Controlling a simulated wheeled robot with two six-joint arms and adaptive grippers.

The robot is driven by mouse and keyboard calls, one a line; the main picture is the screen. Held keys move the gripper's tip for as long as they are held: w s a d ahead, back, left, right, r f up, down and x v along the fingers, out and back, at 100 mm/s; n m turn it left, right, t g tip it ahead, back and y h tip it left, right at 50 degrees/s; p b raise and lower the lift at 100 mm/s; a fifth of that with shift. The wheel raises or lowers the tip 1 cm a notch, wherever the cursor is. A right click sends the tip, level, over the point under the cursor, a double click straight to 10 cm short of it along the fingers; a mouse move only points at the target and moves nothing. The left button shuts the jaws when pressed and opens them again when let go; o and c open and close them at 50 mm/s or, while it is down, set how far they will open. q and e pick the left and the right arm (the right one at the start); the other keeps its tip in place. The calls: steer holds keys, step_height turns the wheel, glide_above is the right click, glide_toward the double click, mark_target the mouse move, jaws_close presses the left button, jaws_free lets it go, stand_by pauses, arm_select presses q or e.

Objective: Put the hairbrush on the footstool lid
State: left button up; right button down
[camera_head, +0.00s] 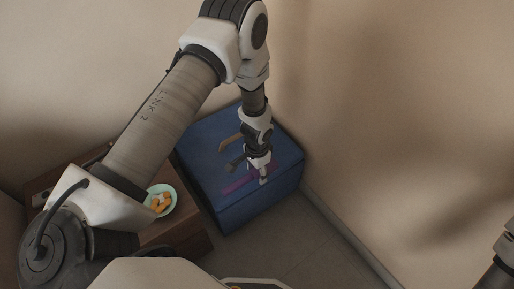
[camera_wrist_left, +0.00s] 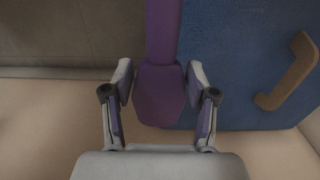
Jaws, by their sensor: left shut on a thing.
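The purple hairbrush (camera_head: 238,185) is over the lid of the blue footstool (camera_head: 286,152). My left gripper (camera_head: 264,178) reaches down over the lid and is shut on the hairbrush. In the left wrist view the wide end of the hairbrush (camera_wrist_left: 160,95) sits between the two fingers, and its narrower part runs up out of the frame. The footstool lid (camera_wrist_left: 235,75) shows behind it on the right. I cannot tell whether the hairbrush touches the lid. My right gripper is out of view; only part of that arm shows at the right edge.
A brown curved handle-like piece (camera_head: 230,142) is on the footstool, farther back. A brown wooden cabinet (camera_head: 187,232) stands left of the footstool, with a pale green bowl (camera_head: 172,203) of orange pieces on it. Walls close in behind and to the right. The floor (camera_head: 290,240) in front is clear.

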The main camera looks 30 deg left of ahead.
arm_select(q)
steer(key=w+a+b, duration=0.1)
steer(key=w, duration=0.2)
steer(key=w+a+f+b, duration=0.1)
steer(key=w+a, duration=0.1)
steer(key=w, duration=0.1)
steer(key=w+a+b, duration=0.1)
steer(key=w+a, duration=0.1)
steer(key=shift+w+f, duration=0.2)
steer(key=shift+w, duration=0.2)
step_height(320, 180, down, 4)
steer(key=shift+w+r+b, duration=0.15)
steer(key=shift+r+b, duration=0.05)
steer(key=shift+b, duration=0.9)
steer(key=shift+r, duration=0.2)
steer(key=shift+c, duration=0.6)
steer(key=shift+f, duration=0.1)
steer(key=o, duration=1.4)
steer(key=shift+f, duration=0.1)
steer(key=shift+c, duration=0.2)
